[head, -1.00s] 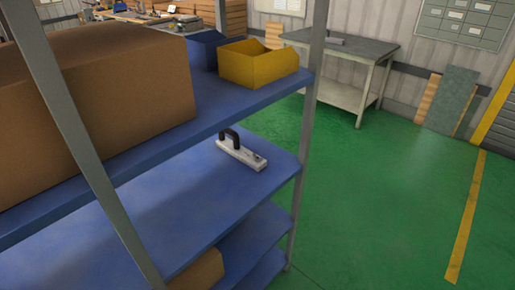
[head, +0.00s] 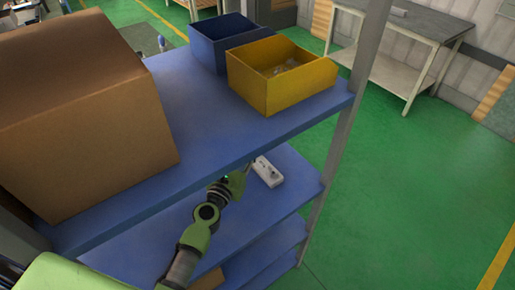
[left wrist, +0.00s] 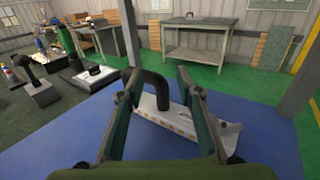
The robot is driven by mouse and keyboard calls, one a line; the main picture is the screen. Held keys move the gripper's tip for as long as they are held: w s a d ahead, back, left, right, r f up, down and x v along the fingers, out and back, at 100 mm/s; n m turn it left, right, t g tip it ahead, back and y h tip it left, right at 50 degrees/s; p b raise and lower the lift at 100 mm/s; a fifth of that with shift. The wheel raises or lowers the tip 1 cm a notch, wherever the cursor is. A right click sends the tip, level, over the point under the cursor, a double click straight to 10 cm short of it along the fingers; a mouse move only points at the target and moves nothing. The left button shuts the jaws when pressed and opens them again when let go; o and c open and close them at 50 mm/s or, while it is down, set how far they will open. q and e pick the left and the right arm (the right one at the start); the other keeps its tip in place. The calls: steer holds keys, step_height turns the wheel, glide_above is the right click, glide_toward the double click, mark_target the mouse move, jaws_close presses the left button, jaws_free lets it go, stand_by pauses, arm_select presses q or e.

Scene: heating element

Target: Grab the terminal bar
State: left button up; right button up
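The terminal bar is a pale bar (head: 268,172) with a black handle, lying on the blue middle shelf (head: 300,190) near its right end. In the left wrist view the bar (left wrist: 172,117) lies crosswise ahead, with its black handle (left wrist: 156,88) rising from it. My left gripper (head: 238,181) reaches over the shelf, just left of the bar. In the left wrist view its two fingers (left wrist: 156,75) are spread on either side of the handle, with gaps showing, and hold nothing. The upper shelf edge hides part of the handle in the head view. My right gripper is not in view.
The upper shelf (head: 190,110) hangs above my left arm and bears a cardboard box (head: 90,115), a blue bin (head: 200,50) and a yellow bin (head: 285,85). A grey post (head: 350,130) stands right of the bar.

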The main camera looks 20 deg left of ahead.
mark_target(260, 166)
arm_select(q)
steer(key=shift+s+f+b, duration=0.25)
steer(key=shift+f+b, duration=0.1)
steer(key=shift+f, duration=0.15)
steer(key=shift+s+f+b, duration=0.25)
steer(key=shift+f+b, duration=0.05)
steer(key=shift+f, duration=0.15)
steer(key=shift+s+f+b, duration=0.3)
steer(key=shift+s+b, duration=0.25)
steer(key=shift+b, duration=0.05)
steer(key=shift+s+a+f+b, duration=0.1)
steer(key=shift+s+f+b, duration=0.1)
steer(key=shift+f+b, duration=0.45)
steer(key=f+b, duration=0.2)
steer(key=shift+w+f, duration=0.4)
steer(key=w, duration=0.2)
steer(key=shift+w+d+r, duration=0.2)
steer(key=shift+w+r, duration=0.05)
steer(key=shift+w, duration=0.15)
steer(key=w, duration=0.3)
steer(key=shift+w+d, duration=0.1)
steer(key=shift+w, duration=0.8)
steer(key=shift+s, duration=0.1)
jaws_close()
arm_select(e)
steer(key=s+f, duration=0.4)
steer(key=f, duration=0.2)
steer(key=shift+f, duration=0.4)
